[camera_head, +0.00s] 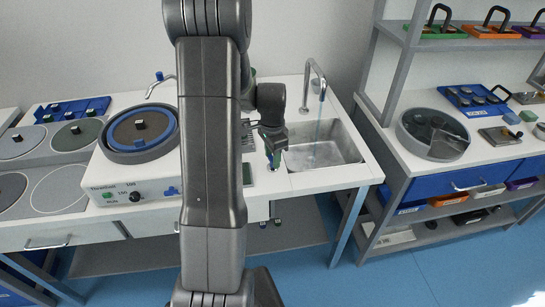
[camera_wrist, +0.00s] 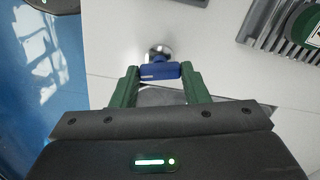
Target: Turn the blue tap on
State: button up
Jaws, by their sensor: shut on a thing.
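The blue tap (camera_wrist: 160,71) is a short blue handle with a round metal base behind it in the wrist view. My gripper (camera_wrist: 161,80) has its two green fingers on either side of the handle, shut on it. In the head view my gripper (camera_head: 273,158) is low at the left edge of the metal sink (camera_head: 347,152), and the tap is mostly hidden there. The curved metal spout (camera_head: 310,72) rises behind the sink. A thin pale bluish streak, looking like water, runs from its tip into the basin.
A polishing machine (camera_head: 125,187) with a blue-rimmed disc stands left on the white worktop, partly behind my arm. A shelf unit (camera_head: 395,100) with a round grey tray (camera_head: 405,130) stands right. Open blue floor lies in front.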

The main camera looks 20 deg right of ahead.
jog(key=shift+m+b, duration=0.3)
jog(key=shift+m, duration=1.3)
jog(key=o, duration=1)
jog(key=shift+r, duration=0.1)
notch_tip(320, 180, up, 14)
jog(key=shift+f, duration=0.15)
